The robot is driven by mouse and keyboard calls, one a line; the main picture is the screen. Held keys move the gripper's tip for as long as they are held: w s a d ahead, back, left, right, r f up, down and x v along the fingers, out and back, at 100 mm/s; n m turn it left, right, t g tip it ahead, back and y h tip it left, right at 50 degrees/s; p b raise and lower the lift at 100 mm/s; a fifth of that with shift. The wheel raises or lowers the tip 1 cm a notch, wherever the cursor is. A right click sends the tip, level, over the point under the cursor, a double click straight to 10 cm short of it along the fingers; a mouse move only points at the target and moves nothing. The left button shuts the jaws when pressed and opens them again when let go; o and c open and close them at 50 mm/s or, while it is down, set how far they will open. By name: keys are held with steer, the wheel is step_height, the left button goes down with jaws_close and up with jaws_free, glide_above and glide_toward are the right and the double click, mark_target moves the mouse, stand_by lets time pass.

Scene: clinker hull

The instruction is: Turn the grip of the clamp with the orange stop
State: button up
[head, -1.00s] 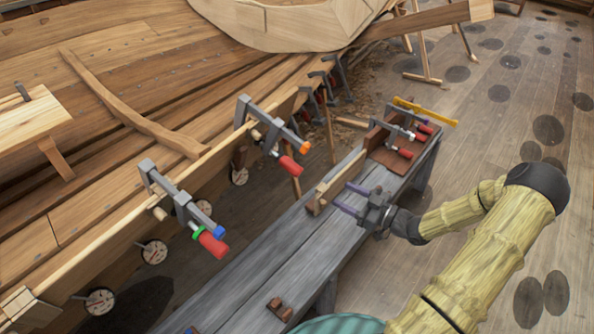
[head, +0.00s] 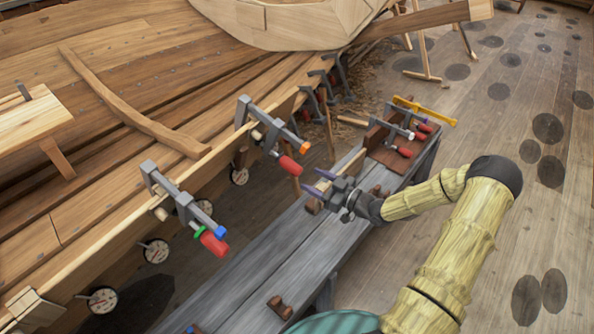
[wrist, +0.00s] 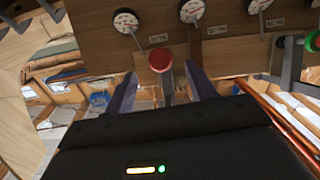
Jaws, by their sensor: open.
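The clamp with the orange stop (head: 304,146) sits on the hull plank edge in the upper middle of the head view. Its red grip (head: 290,166) hangs at its lower right end. My gripper (head: 316,181) is open and empty, a little to the lower right of that grip and apart from it. In the wrist view a red grip end (wrist: 160,60) shows end-on between and beyond my two purple fingers (wrist: 162,90). The orange stop cannot be made out in the wrist view.
A second clamp with a blue stop (head: 220,231), a green part and a red grip (head: 213,244) is on the plank to the left. A grey bench (head: 290,255) runs below my arm. More clamps stand in a wooden rack (head: 385,155) at its far end.

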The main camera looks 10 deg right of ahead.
mark_target(297, 172)
steer(key=x, duration=0.7)
steer(key=shift+p, duration=0.4)
steer(key=c, duration=1)
